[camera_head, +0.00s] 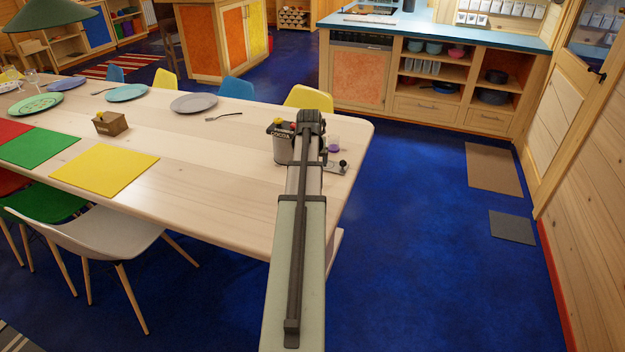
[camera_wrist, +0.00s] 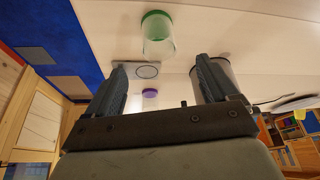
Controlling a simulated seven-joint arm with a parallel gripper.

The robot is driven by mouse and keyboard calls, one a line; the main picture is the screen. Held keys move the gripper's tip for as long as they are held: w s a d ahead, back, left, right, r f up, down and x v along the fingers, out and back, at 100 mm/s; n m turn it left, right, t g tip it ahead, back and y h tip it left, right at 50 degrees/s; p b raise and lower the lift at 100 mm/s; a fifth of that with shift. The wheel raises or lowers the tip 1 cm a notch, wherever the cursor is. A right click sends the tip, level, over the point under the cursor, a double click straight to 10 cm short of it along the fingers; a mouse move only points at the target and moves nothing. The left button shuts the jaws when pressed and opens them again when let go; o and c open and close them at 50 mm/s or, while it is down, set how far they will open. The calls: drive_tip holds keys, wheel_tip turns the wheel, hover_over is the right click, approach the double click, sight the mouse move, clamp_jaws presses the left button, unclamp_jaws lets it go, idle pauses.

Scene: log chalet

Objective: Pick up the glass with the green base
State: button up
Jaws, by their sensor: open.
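In the wrist view a clear glass with a green base (camera_wrist: 158,36) stands on the pale wooden table, beyond my fingertips and apart from them. My gripper (camera_wrist: 162,64) is open, with nothing held between its two dark fingers. I cannot make out the green-based glass in the head view, where my arm covers part of the table end. A second glass, with a purple base (camera_wrist: 150,93), shows between the fingers, farther back; it also shows in the head view (camera_head: 334,146), just right of my arm.
A cocoa canister (camera_head: 283,150) stands left of my arm, partly behind a finger in the wrist view (camera_wrist: 226,72). A flat grey plate (camera_wrist: 138,71) lies near the glasses. A wooden box (camera_head: 110,123), placemats (camera_head: 104,170) and plates (camera_head: 194,103) lie farther left. Blue floor lies open at right.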

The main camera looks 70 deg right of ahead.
drive_tip(key=shift+x, duration=5.8)
drive_tip(key=shift+s, duration=0.1)
drive_tip(key=shift+c, duration=0.2)
drive_tip(key=c, duration=1.1)
drive_tip(key=shift+o, duration=0.2)
drive_tip(key=shift+r, duration=0.1)
